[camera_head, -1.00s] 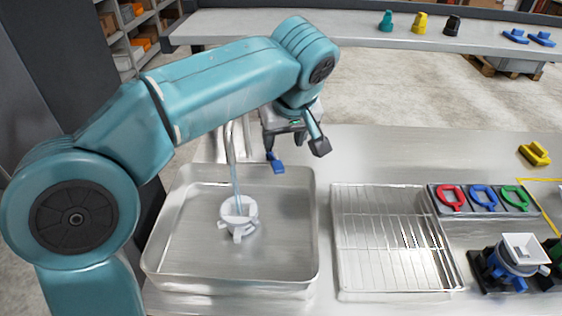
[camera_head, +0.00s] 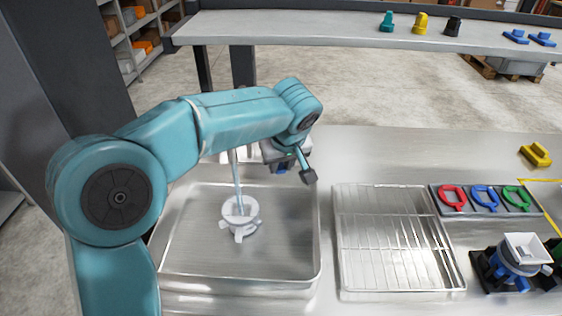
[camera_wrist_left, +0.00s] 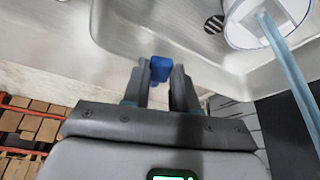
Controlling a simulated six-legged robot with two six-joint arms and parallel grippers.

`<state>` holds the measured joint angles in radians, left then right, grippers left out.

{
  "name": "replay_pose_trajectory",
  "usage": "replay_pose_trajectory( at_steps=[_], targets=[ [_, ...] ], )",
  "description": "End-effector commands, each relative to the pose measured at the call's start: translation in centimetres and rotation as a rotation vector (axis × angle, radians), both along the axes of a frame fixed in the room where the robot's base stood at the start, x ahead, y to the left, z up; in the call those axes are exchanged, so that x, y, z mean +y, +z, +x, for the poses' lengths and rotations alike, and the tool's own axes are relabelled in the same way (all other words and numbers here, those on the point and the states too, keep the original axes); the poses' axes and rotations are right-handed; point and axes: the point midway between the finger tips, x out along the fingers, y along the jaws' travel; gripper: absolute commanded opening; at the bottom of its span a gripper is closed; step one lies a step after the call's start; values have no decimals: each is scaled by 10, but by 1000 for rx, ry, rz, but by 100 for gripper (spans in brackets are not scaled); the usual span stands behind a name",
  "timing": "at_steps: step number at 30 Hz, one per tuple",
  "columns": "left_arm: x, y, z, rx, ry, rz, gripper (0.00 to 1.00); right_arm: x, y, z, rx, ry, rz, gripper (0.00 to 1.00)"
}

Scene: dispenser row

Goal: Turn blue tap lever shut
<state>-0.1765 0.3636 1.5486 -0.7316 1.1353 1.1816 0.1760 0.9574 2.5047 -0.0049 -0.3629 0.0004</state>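The blue tap lever (camera_head: 281,170) shows as a small blue piece under my left gripper (camera_head: 292,172) in the head view. In the left wrist view the blue lever (camera_wrist_left: 160,68) sits between the fingertips of my left gripper (camera_wrist_left: 161,76). The fingers are apart, and I cannot tell whether either touches the lever. A pale blue stream (camera_head: 236,180) runs down into a white round fixture (camera_head: 239,216) in the metal basin (camera_head: 190,262). The tap body is mostly hidden behind my left arm. My right gripper is not in view.
A wire rack (camera_head: 390,245) lies right of the basin. A tray of red, blue and green rings (camera_head: 484,198) is behind it on the right. The counter behind the rack is clear.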

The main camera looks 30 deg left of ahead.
Motion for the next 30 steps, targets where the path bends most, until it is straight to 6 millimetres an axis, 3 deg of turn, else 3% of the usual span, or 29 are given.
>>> replay_pose_trajectory(
  at_steps=[1, 2, 14, 23, 30],
  targets=[
    [0, 0, 0, 0, 0, 0, 8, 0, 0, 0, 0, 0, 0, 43],
    [0, 0, 0, 0, 0, 0, 0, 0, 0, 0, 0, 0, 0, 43],
    [-4, 0, 4, 1, 48, 0, 0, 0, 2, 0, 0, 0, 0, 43],
    [-16, 2, 20, 0, 255, 2, 0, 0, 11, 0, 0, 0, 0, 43],
    [-25, 5, 40, 1, 483, 3, 0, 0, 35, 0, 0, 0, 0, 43]
  ],
)
